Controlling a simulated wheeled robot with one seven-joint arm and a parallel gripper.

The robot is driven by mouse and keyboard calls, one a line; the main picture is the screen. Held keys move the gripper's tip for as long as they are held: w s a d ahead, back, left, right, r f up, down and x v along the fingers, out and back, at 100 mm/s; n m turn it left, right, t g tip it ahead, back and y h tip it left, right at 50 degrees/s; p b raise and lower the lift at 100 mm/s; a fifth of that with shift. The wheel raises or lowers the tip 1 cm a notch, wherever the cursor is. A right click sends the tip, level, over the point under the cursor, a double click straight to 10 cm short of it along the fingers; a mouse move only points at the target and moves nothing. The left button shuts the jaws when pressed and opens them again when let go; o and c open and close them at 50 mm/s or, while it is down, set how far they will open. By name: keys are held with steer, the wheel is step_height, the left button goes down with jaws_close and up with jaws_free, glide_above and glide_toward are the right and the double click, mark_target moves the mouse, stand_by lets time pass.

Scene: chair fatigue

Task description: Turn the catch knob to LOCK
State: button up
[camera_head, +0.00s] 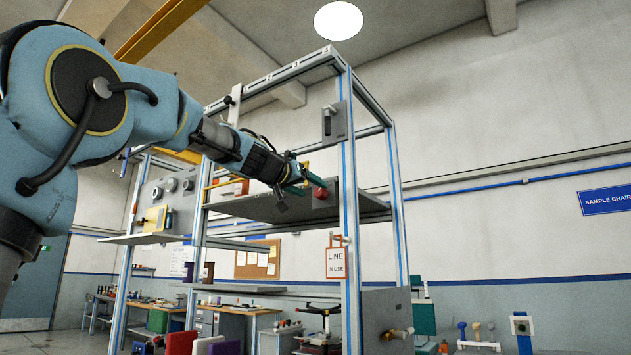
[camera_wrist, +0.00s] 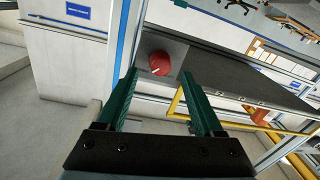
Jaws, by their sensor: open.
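A red round knob (camera_head: 320,193) sits on a grey plate at the edge of the upper shelf, beside the front post. In the wrist view the red knob (camera_wrist: 160,63) bears a pale mark; no LOCK lettering can be read. My gripper (camera_head: 302,181) is open, its green fingers pointing at the knob from the left. In the wrist view the knob shows between and beyond the fingertips of my gripper (camera_wrist: 160,76). The fingers appear apart from it, with nothing held.
The metal frame's front post (camera_head: 349,230) stands just right of the knob. The grey shelf (camera_head: 270,207) lies below my gripper. A yellow rail (camera_wrist: 177,105) runs near the right finger. A "LINE IN USE" tag (camera_head: 337,262) hangs lower.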

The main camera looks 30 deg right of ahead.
mark_target(318, 192)
steer(key=shift+p+x, duration=0.7)
steer(key=shift+x, duration=0.9)
jaws_close()
